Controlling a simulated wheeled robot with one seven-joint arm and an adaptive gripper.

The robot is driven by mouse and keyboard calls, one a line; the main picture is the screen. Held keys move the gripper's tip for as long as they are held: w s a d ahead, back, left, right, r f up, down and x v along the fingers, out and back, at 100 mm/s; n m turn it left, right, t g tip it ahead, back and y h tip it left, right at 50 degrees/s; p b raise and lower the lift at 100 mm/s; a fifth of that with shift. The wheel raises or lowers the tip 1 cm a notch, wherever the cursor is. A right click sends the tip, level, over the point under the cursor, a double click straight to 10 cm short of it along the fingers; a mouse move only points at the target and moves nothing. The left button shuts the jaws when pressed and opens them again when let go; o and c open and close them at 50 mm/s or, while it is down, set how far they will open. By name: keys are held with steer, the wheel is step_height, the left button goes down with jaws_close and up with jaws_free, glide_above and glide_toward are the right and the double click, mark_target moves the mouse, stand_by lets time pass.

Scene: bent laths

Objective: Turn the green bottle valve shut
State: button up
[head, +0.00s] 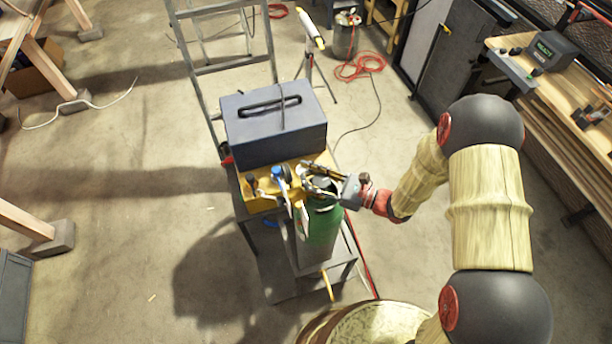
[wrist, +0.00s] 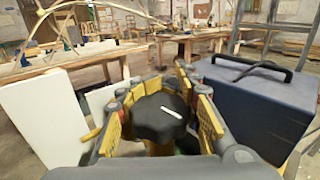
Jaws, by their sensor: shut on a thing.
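The green bottle (head: 320,224) stands upright at the near side of a small grey stand in the head view. Its valve has a black lobed knob (wrist: 158,116) with a white line mark, seen from above in the wrist view. My gripper (wrist: 155,112) has its yellow-padded fingers on either side of the knob, closed on it. In the head view my gripper (head: 318,188) reaches in from the right over the bottle's top and hides most of the valve. The white line slants down to the right in the wrist view.
A dark blue-grey box (head: 275,122) with a handle stands directly behind the bottle; it also shows close on the right in the wrist view (wrist: 240,100). A ladder (head: 228,65) stands behind.

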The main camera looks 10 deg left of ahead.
steer(key=shift+w+m+t, duration=0.15)
steer(key=shift+m+t, duration=0.25)
steer(key=shift+t, duration=0.2)
steer(key=o, duration=1.3)
steer(key=shift+d, duration=0.1)
glide_toward(329, 185)
steer(key=shift+x, duration=2.45)
steer(key=shift+f+h, duration=0.1)
steer(key=shift+h, duration=0.2)
